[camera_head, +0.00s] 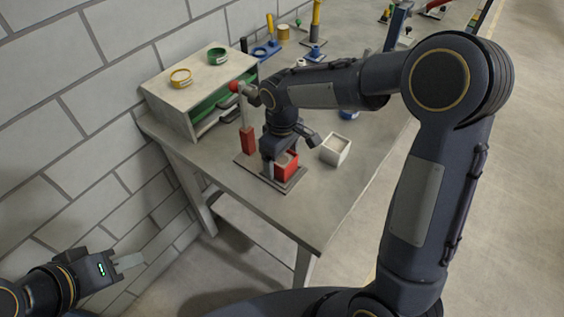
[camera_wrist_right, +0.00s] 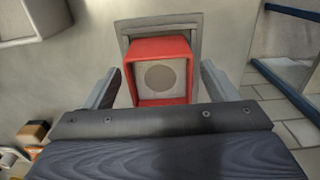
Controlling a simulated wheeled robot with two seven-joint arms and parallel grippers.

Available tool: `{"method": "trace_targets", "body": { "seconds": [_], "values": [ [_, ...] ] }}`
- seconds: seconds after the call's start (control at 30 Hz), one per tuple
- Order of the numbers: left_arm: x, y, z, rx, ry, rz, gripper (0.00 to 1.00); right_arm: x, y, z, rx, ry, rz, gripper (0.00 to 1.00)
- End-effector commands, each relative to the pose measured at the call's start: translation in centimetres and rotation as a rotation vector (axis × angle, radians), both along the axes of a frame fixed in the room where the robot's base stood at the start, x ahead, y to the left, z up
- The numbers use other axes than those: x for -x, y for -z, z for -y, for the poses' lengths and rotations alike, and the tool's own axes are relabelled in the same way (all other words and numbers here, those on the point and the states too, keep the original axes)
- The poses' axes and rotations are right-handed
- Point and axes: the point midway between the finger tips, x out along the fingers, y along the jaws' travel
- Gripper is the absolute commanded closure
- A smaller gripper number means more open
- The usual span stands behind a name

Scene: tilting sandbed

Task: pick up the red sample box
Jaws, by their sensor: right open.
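The red sample box (camera_head: 291,167) is an open-topped box on a dark flat plate (camera_head: 244,161) near the table's front edge. In the right wrist view the red box (camera_wrist_right: 160,44) shows a pale inside with a grey round patch. My right gripper (camera_head: 279,164) is open above the box. In the wrist view its two fingers (camera_wrist_right: 163,88) stand apart on either side of the box, with gaps visible on both sides. My left gripper (camera_head: 129,262) is low at the left, away from the table and empty; its finger spacing is unclear.
A white open box (camera_head: 336,149) stands right of the plate. A shelf unit (camera_head: 169,103) with two tape rolls stands at the back left, by the wall.

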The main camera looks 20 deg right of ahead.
Motion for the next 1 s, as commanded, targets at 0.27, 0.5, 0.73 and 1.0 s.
{"method": "trace_targets", "body": {
  "seconds": [0.27, 0.5, 0.73, 1.0],
  "values": [
    [0.0, -0.11, 0.0, 0.0, 0.0, 0.0, 0.67, 0.04, 1.44, 0.0, -0.001, 0.0, 0.001, 0.2],
    [0.0, -0.11, 0.0, 0.0, 0.0, 0.0, 0.67, 0.04, 1.41, 0.0, -0.001, 0.0, 0.001, 0.38],
    [0.0, -0.11, 0.0, 0.0, 0.0, 0.0, 0.67, 0.04, 1.39, 0.0, -0.001, 0.0, 0.001, 0.68],
    [0.0, -0.11, 0.0, 0.0, 0.0, 0.0, 0.67, 0.02, 1.31, -0.01, -0.001, 0.0, 0.002, 0.8]
  ]
}}
